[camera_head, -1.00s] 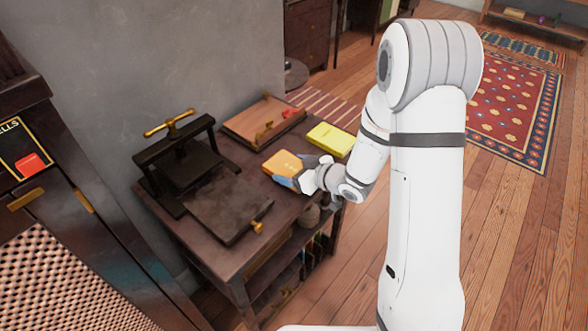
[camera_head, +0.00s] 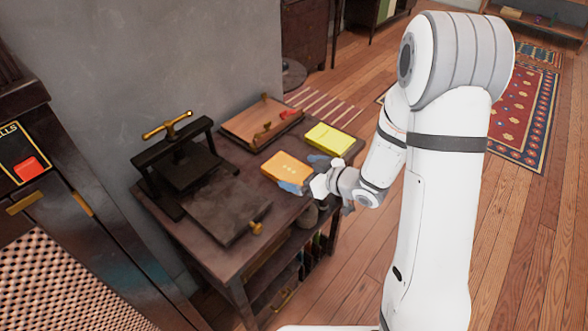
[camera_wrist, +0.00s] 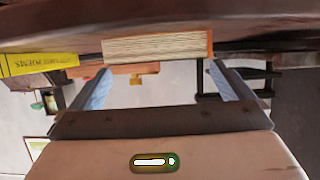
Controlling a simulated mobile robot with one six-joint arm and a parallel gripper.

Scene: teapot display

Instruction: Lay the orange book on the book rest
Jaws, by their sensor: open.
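The orange book (camera_head: 288,166) lies flat on the dark table, between the press and the yellow book. The book rest (camera_head: 258,122), a brown wooden board with small brass pegs and a red piece, is at the table's back and is empty. My gripper (camera_head: 306,174) is open at the book's right end, its blue fingers apart on either side of that end. In the wrist view the book's page edge (camera_wrist: 155,47) faces me, in line with the gap between the fingers (camera_wrist: 159,72). I cannot tell how far the fingertips overlap the book.
The yellow book (camera_head: 330,139) lies close behind the orange one; it also shows in the wrist view (camera_wrist: 38,64). A black press (camera_head: 180,155) with a brass handle and a dark board (camera_head: 228,208) fill the table's left. Open floor lies to the right.

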